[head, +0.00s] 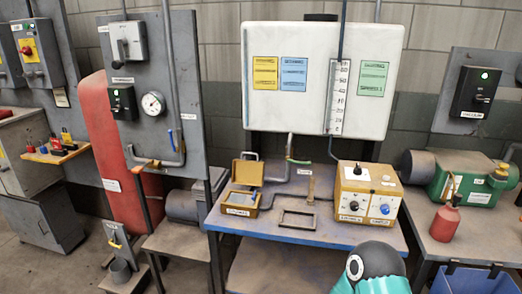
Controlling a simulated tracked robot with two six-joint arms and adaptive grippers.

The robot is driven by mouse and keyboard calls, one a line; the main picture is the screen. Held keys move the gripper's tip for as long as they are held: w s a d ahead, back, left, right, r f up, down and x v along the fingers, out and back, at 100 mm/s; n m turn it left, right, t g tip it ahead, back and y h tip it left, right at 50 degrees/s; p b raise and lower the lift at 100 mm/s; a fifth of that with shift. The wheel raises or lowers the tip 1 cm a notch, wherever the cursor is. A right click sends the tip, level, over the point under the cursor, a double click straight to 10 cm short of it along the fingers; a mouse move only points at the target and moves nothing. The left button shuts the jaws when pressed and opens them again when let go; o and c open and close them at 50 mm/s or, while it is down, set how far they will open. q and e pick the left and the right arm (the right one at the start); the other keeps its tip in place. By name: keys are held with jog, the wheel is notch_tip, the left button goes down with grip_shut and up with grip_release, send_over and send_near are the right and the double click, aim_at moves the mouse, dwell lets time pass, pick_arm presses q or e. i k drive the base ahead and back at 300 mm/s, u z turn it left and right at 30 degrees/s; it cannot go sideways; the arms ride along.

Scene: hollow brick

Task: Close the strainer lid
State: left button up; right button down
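The strainer appears to be the small yellow box (240,205) at the left of the blue-edged table, with a label on its front. Its yellow lid (247,170) stands raised at the back of the box, so the box is open on top. The inside is too small to make out. A teal and black rounded part, which looks like a joint of one of my arms, shows at the bottom edge, right of centre. Neither gripper shows in this view.
A dark rectangular frame (298,219) lies on the table, right of the strainer. A yellow control box (366,192) with knobs stands further right. Pipes run behind the strainer below a white tank (290,110). A red bottle (445,222) stands on the right table.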

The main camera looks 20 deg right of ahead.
aim_at(244, 172)
jog(key=i, duration=1)
